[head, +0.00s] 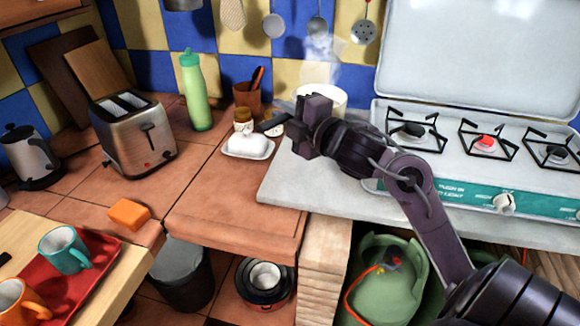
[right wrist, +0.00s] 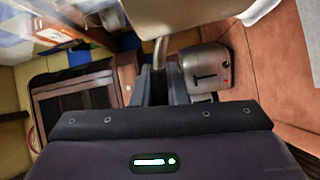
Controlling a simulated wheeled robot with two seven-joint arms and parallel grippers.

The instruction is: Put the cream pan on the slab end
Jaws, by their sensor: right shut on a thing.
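The cream pan (head: 322,97) is at the back left end of the pale slab (head: 290,188), beside the stove, with steam above it. My right gripper (head: 298,128) is in front of the pan and hides part of it. In the right wrist view the pan's pale underside or wall (right wrist: 185,14) fills the top, and its handle runs down between my right gripper's fingers (right wrist: 161,80), which are shut on it. I cannot tell whether the pan touches the slab. My left gripper is not in view.
A white butter dish (head: 248,148), a small jar (head: 242,118) and a utensil pot (head: 246,97) stand left of the slab. The stove (head: 450,165) is to the right. A toaster (head: 135,135) and green bottle (head: 195,95) are farther left. The slab's front left is bare.

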